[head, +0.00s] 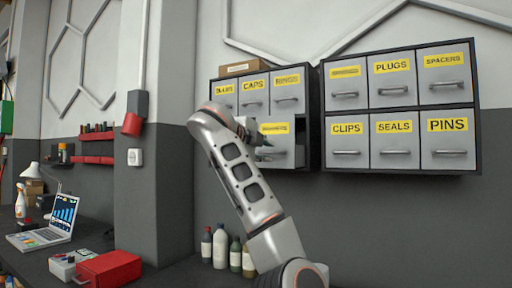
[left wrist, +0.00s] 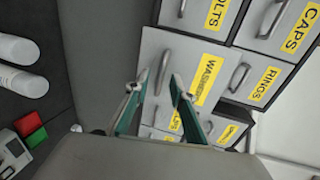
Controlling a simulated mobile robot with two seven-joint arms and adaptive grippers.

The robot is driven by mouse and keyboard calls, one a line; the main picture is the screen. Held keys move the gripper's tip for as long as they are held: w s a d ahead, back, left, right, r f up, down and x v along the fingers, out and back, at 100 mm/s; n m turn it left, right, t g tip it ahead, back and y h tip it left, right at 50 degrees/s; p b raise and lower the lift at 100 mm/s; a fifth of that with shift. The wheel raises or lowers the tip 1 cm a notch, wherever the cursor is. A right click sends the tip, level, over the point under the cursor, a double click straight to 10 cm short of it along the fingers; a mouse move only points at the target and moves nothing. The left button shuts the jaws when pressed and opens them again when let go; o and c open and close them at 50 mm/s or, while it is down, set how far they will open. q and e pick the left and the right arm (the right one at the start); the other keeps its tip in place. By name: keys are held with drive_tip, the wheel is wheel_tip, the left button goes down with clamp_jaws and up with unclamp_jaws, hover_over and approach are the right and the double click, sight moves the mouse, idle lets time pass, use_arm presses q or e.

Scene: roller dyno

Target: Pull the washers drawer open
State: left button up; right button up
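The washers drawer (left wrist: 190,48) has a grey front, a yellow WASHERS label and a bar handle (left wrist: 164,70) in the left wrist view. My left gripper (left wrist: 158,82) is open, with its two teal fingers apart. The handle appears between and just beyond the fingertips, with a visible gap on each side; I see no contact. In the head view my left gripper (head: 262,142) is at the lower part of the left cabinet and covers much of the lower drawer fronts. One lower drawer (head: 290,158) there looks to stand out from its neighbours; its label is too blurred to read.
The left cabinet's caps drawer (head: 254,104) is above my gripper. The right cabinet (head: 478,130) holds plugs, spacers, clips, seals and pins drawers. Several bottles (head: 220,248) stand below on the bench. A red box (head: 110,268) and a laptop (head: 58,222) are at left.

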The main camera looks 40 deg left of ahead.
use_arm(q)
drive_tip(key=v, duration=1)
drive_tip(key=shift+s, duration=0.25)
